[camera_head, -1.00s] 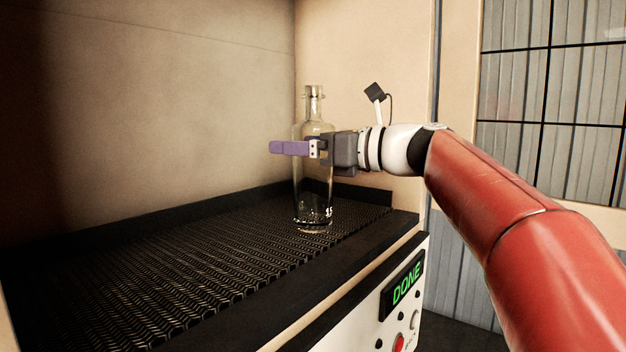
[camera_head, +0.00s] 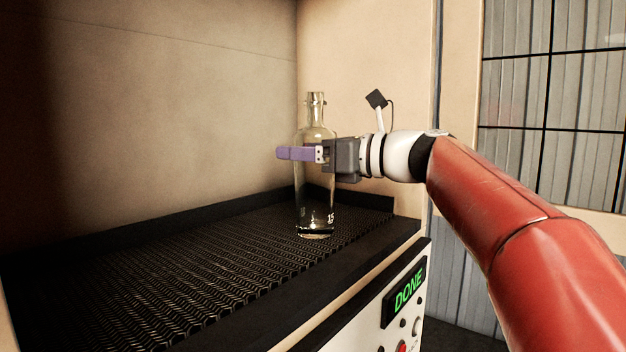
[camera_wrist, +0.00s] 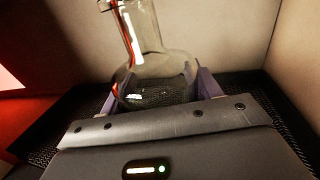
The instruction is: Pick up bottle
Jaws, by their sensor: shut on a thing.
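A clear glass bottle (camera_head: 315,200) stands upright at the right end of the dark mesh conveyor (camera_head: 190,275). My gripper (camera_head: 300,154), with purple fingers, reaches in from the right and is shut on the bottle's upper body, below the neck. In the wrist view the bottle (camera_wrist: 150,75) sits between the two purple fingers of my gripper (camera_wrist: 158,92), its neck pointing up and leaning left in the picture. The bottle's base looks to be at the mesh; I cannot tell whether it touches.
A black rim (camera_head: 130,223) runs along the back of the conveyor. Beige walls (camera_head: 200,100) enclose it at the back and right. A control panel with a green "DONE" display (camera_head: 408,288) and a red button is at the front right. The mesh left of the bottle is empty.

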